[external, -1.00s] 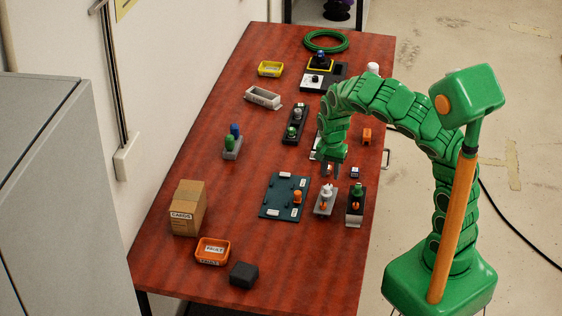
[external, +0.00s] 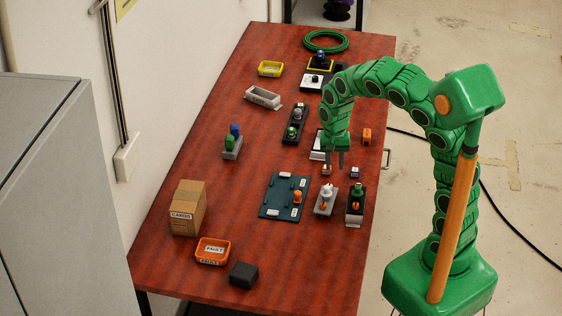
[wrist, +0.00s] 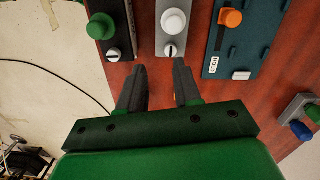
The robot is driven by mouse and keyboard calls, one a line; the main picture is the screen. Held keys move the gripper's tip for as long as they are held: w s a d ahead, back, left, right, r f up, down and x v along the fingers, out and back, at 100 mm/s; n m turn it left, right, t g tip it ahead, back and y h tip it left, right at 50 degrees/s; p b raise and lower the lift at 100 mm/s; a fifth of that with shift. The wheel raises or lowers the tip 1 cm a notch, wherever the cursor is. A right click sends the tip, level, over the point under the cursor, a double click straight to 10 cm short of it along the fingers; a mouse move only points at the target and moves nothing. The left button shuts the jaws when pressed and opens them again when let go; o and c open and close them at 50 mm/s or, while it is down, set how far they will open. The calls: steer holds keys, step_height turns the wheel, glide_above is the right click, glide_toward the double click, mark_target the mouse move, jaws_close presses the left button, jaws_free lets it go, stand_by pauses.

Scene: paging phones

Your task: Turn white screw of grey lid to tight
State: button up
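The grey lid (wrist: 163,36) is a narrow grey plate with a large white knob (wrist: 174,21), at the top middle of the wrist view. Its white slotted screw (wrist: 170,50) sits at the near end, with the slot running roughly along the plate. In the external view the grey lid (external: 318,209) lies on the red table, right of the dark green board. My gripper (wrist: 160,75) is open, its fingers apart on the table side of the screw and not touching it. In the external view my gripper (external: 335,164) points down behind the lid.
A black unit with a green knob (wrist: 101,26) and its own white screw (wrist: 114,55) stands close to the left. The dark green board with an orange knob (wrist: 230,18) is to the right.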

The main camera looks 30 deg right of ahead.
steer(key=n, duration=0.4)
steer(key=w+f+n, duration=0.1)
steer(key=n, duration=0.7)
steer(key=shift+w+a+f+t, duration=0.1)
steer(key=shift+w+f+t, duration=0.2)
steer(key=shift+w+f, duration=0.1)
steer(key=shift+n, duration=0.3)
steer(key=shift+f, duration=3.95)
steer(key=shift+c, duration=0.4)
jaws_close()
